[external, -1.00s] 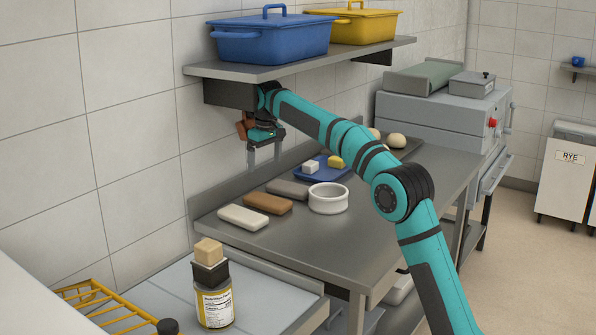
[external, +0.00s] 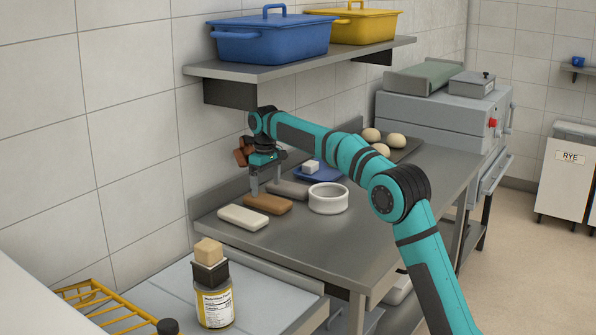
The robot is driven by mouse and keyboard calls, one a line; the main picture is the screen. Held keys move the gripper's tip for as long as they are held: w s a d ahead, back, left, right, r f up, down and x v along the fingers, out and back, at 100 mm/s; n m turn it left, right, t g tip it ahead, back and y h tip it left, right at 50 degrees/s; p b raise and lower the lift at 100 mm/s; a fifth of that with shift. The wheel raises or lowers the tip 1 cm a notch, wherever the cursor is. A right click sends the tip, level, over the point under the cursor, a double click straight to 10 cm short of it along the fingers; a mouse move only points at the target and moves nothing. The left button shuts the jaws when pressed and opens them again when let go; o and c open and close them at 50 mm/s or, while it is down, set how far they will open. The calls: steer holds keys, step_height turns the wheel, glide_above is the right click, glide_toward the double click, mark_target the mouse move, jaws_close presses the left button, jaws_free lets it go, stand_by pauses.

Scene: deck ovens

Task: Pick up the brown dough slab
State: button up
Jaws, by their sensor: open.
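The brown dough slab (external: 272,204) lies on the steel counter, between a pale cream slab (external: 243,217) on its left and a grey-brown slab (external: 290,189) behind it on the right. My gripper (external: 266,185) points down just above and behind the brown slab, with its two fingers apart. Nothing shows between the fingers. The fingertips overlap the far side of the brown slab and the grey-brown slab's left end in the picture, and I cannot tell whether they touch either.
A white round dish (external: 328,200) stands right of the slabs. Behind it is a blue tray (external: 322,176) with a white block. Dough balls (external: 397,142) lie farther back. A shelf (external: 300,65) with blue and yellow bins hangs above my arm. The counter's front is clear.

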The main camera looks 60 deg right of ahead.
mark_target(266, 198)
step_height(266, 198, down, 4)
steer(key=shift+f, duration=0.25)
steer(key=shift+c, duration=0.4)
steer(key=shift+r, duration=0.1)
steer(key=c, duration=1.3)
